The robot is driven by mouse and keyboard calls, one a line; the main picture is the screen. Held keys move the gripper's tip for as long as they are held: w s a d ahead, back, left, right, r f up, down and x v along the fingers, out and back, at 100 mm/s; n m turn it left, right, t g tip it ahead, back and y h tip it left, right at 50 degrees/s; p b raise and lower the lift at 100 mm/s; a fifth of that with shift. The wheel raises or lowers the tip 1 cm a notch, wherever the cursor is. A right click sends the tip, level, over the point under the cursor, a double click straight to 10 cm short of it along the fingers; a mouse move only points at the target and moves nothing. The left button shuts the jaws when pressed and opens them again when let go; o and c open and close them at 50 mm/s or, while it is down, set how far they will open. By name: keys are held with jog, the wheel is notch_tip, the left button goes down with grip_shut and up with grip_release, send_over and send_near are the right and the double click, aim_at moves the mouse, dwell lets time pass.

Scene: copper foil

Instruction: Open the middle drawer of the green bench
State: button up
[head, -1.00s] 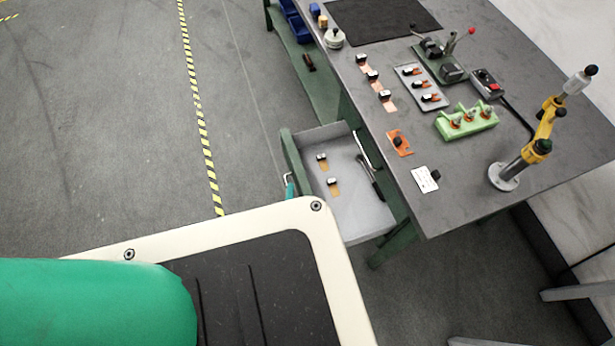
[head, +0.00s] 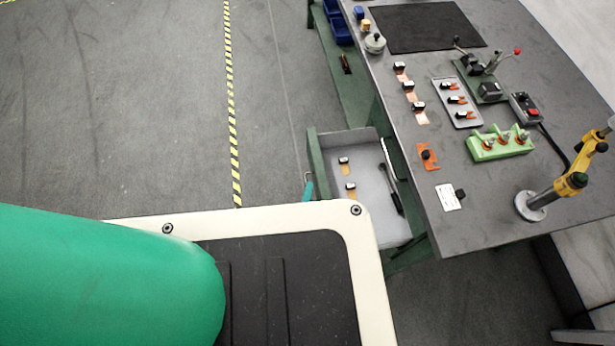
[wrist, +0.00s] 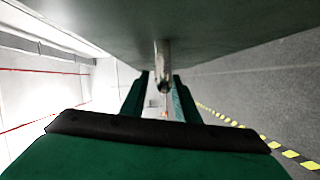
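The green bench (head: 376,117) stands at the right in the head view. One drawer (head: 368,209) is pulled well out and shows its pale grey inside; its level in the bench is hard to tell. In the wrist view the drawer's dark front (wrist: 230,30) fills the top, with a metal handle (wrist: 163,62) pointing down from it. My gripper (wrist: 161,82) has its two green fingers apart, close by the handle's end, with a gap between them; contact is unclear. In the head view only a teal bit of my gripper (head: 308,190) shows beside the drawer front.
The drawer holds small black-and-tan parts (head: 350,187) and a dark tool (head: 391,190). The bench top carries a black mat (head: 415,27), a green fixture (head: 500,146) and a yellow arm (head: 570,180). Open floor lies left, crossed by yellow-black tape (head: 232,100).

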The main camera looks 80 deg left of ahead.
jog(key=f+v, duration=0.1)
jog(key=v, duration=0.9)
jog(key=shift+d+r, duration=0.25)
jog(key=shift+r, duration=0.15)
